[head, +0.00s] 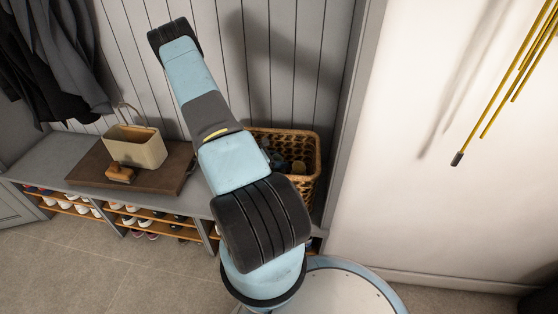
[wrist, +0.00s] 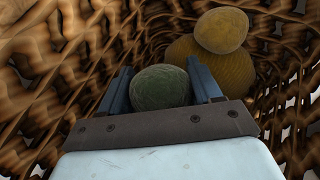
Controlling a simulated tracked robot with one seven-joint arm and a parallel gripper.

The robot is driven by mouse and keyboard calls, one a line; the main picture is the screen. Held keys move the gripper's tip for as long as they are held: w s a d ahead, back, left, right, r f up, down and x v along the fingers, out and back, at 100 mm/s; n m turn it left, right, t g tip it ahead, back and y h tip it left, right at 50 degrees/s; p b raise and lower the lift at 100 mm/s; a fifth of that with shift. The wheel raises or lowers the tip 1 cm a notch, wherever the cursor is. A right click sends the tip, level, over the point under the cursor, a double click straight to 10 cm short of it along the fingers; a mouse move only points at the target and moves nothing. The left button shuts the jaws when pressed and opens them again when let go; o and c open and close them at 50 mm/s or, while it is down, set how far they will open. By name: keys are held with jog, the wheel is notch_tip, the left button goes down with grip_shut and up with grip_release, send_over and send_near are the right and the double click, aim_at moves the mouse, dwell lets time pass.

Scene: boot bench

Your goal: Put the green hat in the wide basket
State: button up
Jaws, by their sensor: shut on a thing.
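The wide wicker basket (head: 312,139) stands at the right end of the bench, partly hidden by my arm in the head view. Its woven wall (wrist: 50,60) surrounds my gripper (wrist: 160,74) in the wrist view. The gripper is down inside the basket, shut on the green hat. Only a round, dark green knitted part of the green hat (wrist: 160,88) shows between the two fingers; the rest is hidden. In the head view the gripper is hard to make out against dark shapes in the basket.
A mustard hat (wrist: 216,60) with a round bobble lies in the basket just beyond the fingers. A beige handled container (head: 135,148) and a brown brush (head: 120,174) sit on a dark board to the left. Dark coats (head: 50,60) hang at upper left. Shoes fill the shelves below.

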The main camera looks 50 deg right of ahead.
jog(key=o, duration=1.4)
jog(key=shift+r, duration=0.1)
jog(key=v, duration=1.2)
jog(key=w+a+r+m+t+y, duration=0.1)
jog(key=a+r+m+y, duration=0.3)
jog(key=r, duration=0.6)
jog(key=w+a+r+m+t+h, duration=0.1)
jog(key=a+r+m, duration=0.1)
jog(key=a+r, duration=0.65)
jog(key=w+a+r+m+t+y, duration=0.1)
jog(key=a+r+m+t+y, duration=0.15)
jog(key=r, duration=0.95)
jog(key=s+a+r+m+t+y, duration=0.1)
jog(key=s+a+r+t, duration=0.1)
jog(key=s+a+r, duration=0.3)
jog(key=s+a+r+m+t+y, duration=0.1)
jog(key=s+a+r+t+y, duration=0.1)
jog(key=s+a+r, duration=0.3)
jog(key=s+a+r+m+t+y, duration=0.2)
jog(key=s+a+r, duration=0.3)
jog(key=a+r, duration=0.4)
jog(key=shift+a+r+t, duration=0.15)
jog(key=shift+a+t, duration=0.4)
jog(key=shift+a, duration=0.3)
